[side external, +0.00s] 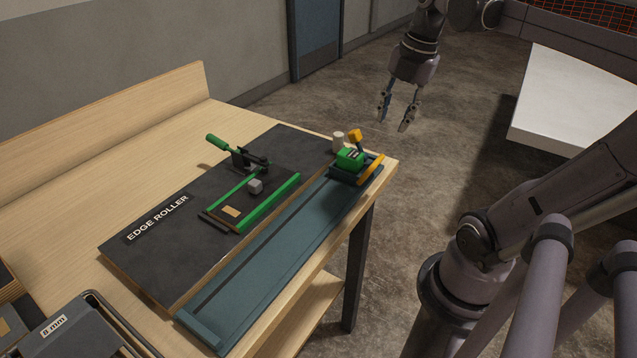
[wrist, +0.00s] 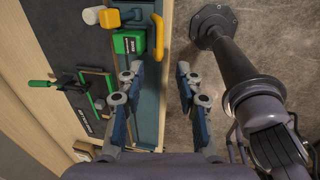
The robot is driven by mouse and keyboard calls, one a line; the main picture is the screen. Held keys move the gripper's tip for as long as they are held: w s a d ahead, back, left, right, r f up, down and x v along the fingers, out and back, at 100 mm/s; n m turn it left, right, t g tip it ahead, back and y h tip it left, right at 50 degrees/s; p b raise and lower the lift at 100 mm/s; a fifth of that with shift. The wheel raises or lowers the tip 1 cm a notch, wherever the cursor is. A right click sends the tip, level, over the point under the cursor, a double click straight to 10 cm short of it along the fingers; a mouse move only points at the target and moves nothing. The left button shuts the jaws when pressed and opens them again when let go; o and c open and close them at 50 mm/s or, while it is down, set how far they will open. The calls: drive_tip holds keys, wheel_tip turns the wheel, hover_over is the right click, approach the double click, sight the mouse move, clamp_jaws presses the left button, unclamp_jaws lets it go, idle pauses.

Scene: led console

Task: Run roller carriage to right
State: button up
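The roller carriage (side external: 350,158) is a green block with a dark label and a yellow side handle (side external: 371,168). It sits at the far right end of a long teal track (side external: 265,257). A yellow knob (side external: 355,136) stands up beside it. In the wrist view the carriage (wrist: 128,43) and its handle (wrist: 157,37) are at the upper middle. My gripper (side external: 394,122) hangs above and beyond the bench's right end, apart from the carriage. In the wrist view its fingers (wrist: 160,76) are spread with nothing between them.
A dark board labelled EDGE ROLLER (side external: 150,255) carries a green-handled clamp (side external: 240,155) and a green-edged fixture (side external: 270,200). A pale cylinder (side external: 338,142) stands beside the carriage. A grey tray marked 8 mm (side external: 75,335) is at the near left. Open floor lies beyond the bench's right edge.

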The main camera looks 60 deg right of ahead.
drive_tip(key=shift+s+r, duration=0.15)
drive_tip(key=shift+r, duration=0.6)
drive_tip(key=w+a+f+m+t, duration=0.2)
drive_tip(key=a+f+m, duration=0.3)
drive_tip(key=a+m, duration=0.3)
drive_tip(key=w+a+f+m+t, duration=0.3)
drive_tip(key=w+a+f+m, duration=0.2)
drive_tip(key=a+m, duration=0.3)
drive_tip(key=shift+a+f+m, duration=0.15)
drive_tip(key=shift+a+m, duration=0.2)
drive_tip(key=shift+m, duration=0.65)
